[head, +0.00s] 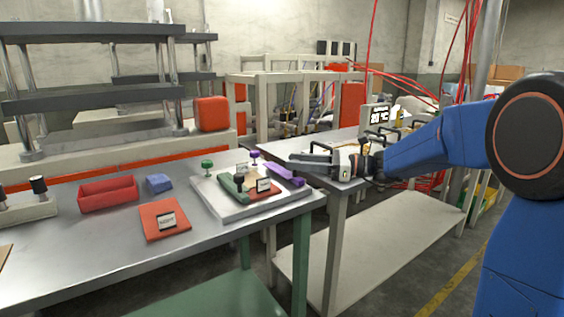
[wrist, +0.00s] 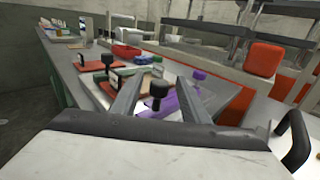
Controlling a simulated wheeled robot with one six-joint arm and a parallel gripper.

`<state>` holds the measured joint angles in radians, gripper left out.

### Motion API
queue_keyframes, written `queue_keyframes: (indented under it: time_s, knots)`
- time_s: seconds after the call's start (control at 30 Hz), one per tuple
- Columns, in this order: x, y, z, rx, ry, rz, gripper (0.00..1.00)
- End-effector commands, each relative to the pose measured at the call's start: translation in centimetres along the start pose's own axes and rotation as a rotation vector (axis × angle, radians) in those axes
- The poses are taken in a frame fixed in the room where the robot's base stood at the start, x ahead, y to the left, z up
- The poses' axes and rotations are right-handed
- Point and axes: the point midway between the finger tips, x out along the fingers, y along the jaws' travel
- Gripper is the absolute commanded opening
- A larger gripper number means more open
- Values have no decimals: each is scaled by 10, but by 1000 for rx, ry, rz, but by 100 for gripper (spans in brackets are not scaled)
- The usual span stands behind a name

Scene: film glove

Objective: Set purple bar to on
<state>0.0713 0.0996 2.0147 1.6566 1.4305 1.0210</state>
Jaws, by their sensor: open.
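The purple bar (head: 285,174) lies at the right back of a white tray (head: 212,203) on the metal table. It also shows in the wrist view (wrist: 187,99), beside the right finger, which hides part of it. A purple knob (head: 254,155) stands by its far left end. My gripper (head: 292,158) is open and empty, reaching in from the right near the bar; contact cannot be made out. In the wrist view, a dark knob (wrist: 158,89) shows between the fingers.
A red block with a label (head: 263,186) is on the tray. A labelled orange plate (head: 165,233), a red bin (head: 108,194) and a blue block (head: 159,183) are left of it. A second bench (head: 340,187) adjoins at right. The table's front left is mostly clear.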

Motion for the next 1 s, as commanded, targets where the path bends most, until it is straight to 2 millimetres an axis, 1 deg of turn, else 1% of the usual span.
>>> queue_keyframes:
  time_s: [0.03,0.1,0.3,0.47,0.73,0.77,0.8,0.87,0.9,0.93,1.0]
  knots:
    - [9,1,0,0,0,4,42]
    - [19,1,0,0,1,3,42]
    - [40,0,0,1,1,2,42]
    - [48,0,0,0,0,1,42]
    - [49,0,0,0,0,0,42]
    - [49,0,0,0,0,0,39]
    - [49,0,0,0,0,0,30]
    - [49,0,0,0,0,0,15]
    - [49,0,0,0,0,0,6]
    - [49,0,0,0,0,0,0]
    - [49,0,0,0,0,0,0]
